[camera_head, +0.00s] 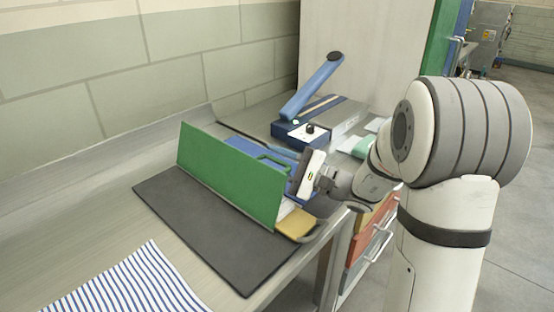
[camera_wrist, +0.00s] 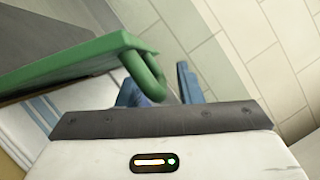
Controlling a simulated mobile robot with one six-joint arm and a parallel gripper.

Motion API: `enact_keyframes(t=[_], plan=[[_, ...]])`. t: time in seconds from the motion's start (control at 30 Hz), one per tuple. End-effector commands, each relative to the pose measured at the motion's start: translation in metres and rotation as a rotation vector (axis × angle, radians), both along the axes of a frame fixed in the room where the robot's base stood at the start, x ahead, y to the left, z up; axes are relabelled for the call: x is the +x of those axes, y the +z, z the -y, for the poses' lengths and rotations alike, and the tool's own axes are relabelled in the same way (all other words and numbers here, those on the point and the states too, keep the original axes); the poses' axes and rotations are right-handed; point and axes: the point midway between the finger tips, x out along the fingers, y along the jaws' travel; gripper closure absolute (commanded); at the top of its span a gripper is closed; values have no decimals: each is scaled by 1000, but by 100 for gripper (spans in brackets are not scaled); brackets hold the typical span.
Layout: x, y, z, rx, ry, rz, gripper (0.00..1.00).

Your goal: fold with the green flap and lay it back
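The green flap (camera_head: 230,175) stands upright, like a thin wall, on a dark mat (camera_head: 200,220). A green loop handle (camera_head: 272,160) sticks out from its far side near the top edge. In the wrist view, the flap (camera_wrist: 70,65) enters from the left and its loop (camera_wrist: 148,75) hangs in front of my gripper. My gripper (camera_head: 284,163) is on the flap's far right side, pointing at the loop. Two blue finger-like parts show apart in the wrist view, with the loop overlapping the left one. I cannot tell whether they touch the loop.
A tan piece (camera_head: 296,224) lies at the flap's right foot. A blue box with a raised blue lever (camera_head: 315,85) stands behind. A striped cloth (camera_head: 130,285) lies at front left. Drawers (camera_head: 370,235) are below the bench's right edge. The mat's front is clear.

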Motion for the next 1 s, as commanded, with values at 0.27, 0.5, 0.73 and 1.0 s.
enact_keyframes(t=[0.27,0.5,0.73,1.0], plan=[[0,0,1,0,-1,0,77],[0,0,1,-1,-1,1,97],[0,1,1,0,-2,2,100],[0,1,1,-4,-3,9,100]])
